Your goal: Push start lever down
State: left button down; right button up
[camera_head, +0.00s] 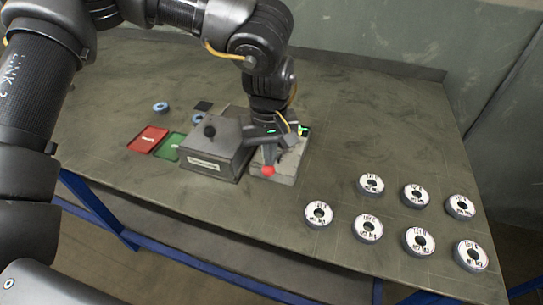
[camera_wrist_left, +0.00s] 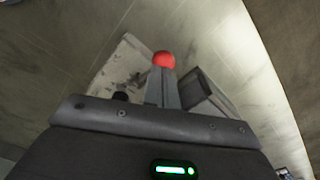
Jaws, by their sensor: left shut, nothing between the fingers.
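The start lever has a red ball end (camera_head: 268,170) and stands at the front of a light grey base block (camera_head: 287,176) on the table. My left gripper (camera_head: 270,143) comes down from above, close over the lever and base. Its fingers are shut with nothing held. Whether it touches the lever cannot be told. My right gripper is not in view.
A grey machine box (camera_head: 215,150) with a black knob adjoins the base on the left. Red (camera_head: 148,139) and green (camera_head: 170,146) trays lie further left, with a blue ring (camera_head: 160,107) behind. The table's front edge is near the lever.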

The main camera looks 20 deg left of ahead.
pick_arm(q)
notch_tip(320, 180, up, 3)
jog(key=shift+f+p, duration=0.15)
jog(key=shift+p, duration=1.1)
notch_tip(320, 180, up, 6)
jog(key=p, duration=0.5)
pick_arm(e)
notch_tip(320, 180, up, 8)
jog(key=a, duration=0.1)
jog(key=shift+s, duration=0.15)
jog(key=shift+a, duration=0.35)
